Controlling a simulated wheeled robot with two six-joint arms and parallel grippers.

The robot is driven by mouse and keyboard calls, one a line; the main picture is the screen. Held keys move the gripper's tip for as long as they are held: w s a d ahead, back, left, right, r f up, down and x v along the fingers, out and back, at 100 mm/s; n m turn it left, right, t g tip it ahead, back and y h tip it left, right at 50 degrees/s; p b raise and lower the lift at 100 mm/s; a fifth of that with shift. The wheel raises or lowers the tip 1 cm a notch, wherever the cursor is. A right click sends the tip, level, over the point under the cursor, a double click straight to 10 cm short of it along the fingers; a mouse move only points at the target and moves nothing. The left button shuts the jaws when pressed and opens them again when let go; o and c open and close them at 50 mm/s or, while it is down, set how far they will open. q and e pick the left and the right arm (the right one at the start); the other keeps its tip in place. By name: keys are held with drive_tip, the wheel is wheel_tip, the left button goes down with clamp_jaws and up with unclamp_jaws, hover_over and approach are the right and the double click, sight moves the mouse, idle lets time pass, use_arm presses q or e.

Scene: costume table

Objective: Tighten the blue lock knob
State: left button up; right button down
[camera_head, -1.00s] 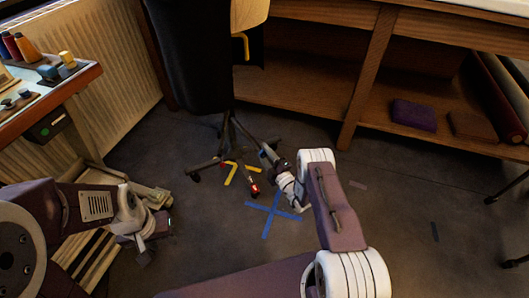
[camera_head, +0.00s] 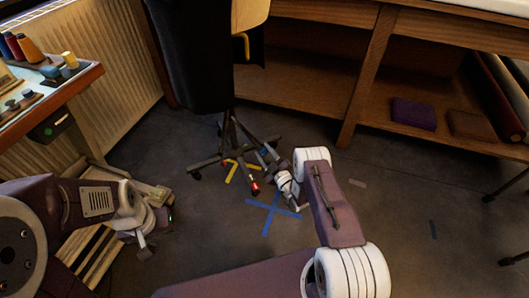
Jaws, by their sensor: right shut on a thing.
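A small blue patch (camera_head: 264,152), which looks like the blue lock knob, shows low at the foot of the black chair (camera_head: 190,50) in the head view. My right gripper (camera_head: 267,157) reaches in from the lower right and is shut on it. Its fingers and wrist hide most of the knob, so how far it is turned cannot be seen. My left gripper (camera_head: 155,236) hangs at the lower left, well away from the chair, with nothing visible in it. Whether its fingers are apart is unclear.
The chair's legs stand around my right gripper, one with a red-tipped foot (camera_head: 255,188). Yellow tape (camera_head: 232,173) and a blue tape cross (camera_head: 272,212) mark the floor. A wooden shelf unit (camera_head: 340,80) stands behind. A slatted wooden piece (camera_head: 85,262) lies beneath my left arm.

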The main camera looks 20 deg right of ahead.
idle(0.4)
drive_tip(key=c, duration=0.9)
unclamp_jaws()
drive_tip(key=shift+c, duration=0.2)
drive_tip(key=shift+s, duration=0.1)
drive_tip(key=p+v, duration=0.4)
drive_tip(key=v, duration=0.5)
